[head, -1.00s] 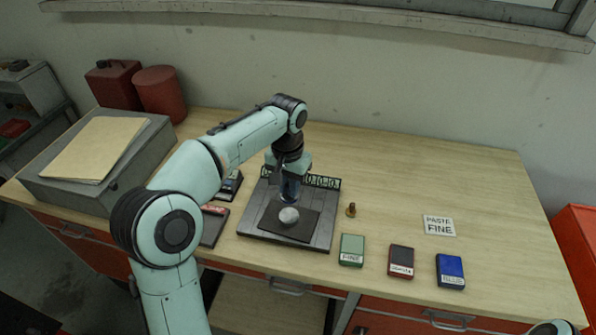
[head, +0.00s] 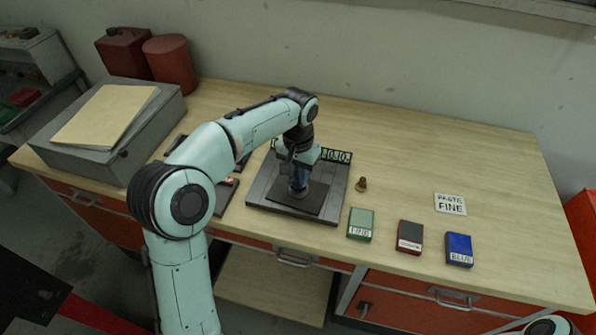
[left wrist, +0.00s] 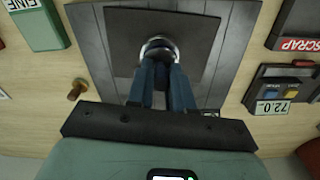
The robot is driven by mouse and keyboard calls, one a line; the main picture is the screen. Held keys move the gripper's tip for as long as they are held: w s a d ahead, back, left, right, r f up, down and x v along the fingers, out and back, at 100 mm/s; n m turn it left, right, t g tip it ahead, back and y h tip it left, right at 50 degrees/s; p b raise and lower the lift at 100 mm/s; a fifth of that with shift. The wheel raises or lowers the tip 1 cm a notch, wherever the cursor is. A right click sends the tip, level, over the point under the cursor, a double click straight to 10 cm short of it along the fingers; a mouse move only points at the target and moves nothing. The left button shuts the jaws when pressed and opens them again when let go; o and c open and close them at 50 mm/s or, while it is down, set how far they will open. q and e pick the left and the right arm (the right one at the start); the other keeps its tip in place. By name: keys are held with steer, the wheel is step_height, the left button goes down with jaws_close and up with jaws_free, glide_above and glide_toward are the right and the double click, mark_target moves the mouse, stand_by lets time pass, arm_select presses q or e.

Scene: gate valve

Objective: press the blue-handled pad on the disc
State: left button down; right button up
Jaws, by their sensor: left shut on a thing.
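My left gripper (head: 298,190) points down over the dark mat (head: 318,197) on the grey base plate (head: 262,190). It is shut on the blue-handled pad, which is mostly hidden between the fingers; they also show in the left wrist view (left wrist: 162,85). The pale round disc (left wrist: 158,42) shows as a bright rim at the fingertips in the left wrist view. In the head view the gripper hides most of the disc. I cannot tell whether the pad touches it. My right gripper is out of view.
Green FINE (head: 361,224), dark red (head: 410,236) and blue (head: 459,249) blocks stand along the front right. A brass piece (head: 361,184) and a PASTE FINE card (head: 450,203) lie behind them. A grey case (head: 60,150) fills the left. The back right is clear.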

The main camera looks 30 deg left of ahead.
arm_select(q)
steer(key=shift+f, duration=0.5)
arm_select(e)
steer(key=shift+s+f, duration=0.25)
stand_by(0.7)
arm_select(q)
steer(key=shift+s+f, duration=0.1)
steer(key=shift+f, duration=0.1)
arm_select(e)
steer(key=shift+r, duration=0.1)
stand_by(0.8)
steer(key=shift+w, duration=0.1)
arm_select(q)
steer(key=shift+r+p, duration=1)
steer(key=shift+r, duration=1.5)
steer(key=shift+w+r, duration=0.2)
steer(key=shift+r, duration=0.6)
steer(key=shift+s+r, duration=0.2)
steer(key=shift+r, duration=0.2)
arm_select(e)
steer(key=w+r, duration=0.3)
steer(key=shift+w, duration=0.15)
arm_select(q)
steer(key=shift+w+f, duration=0.1)
steer(key=shift+f, duration=0.05)
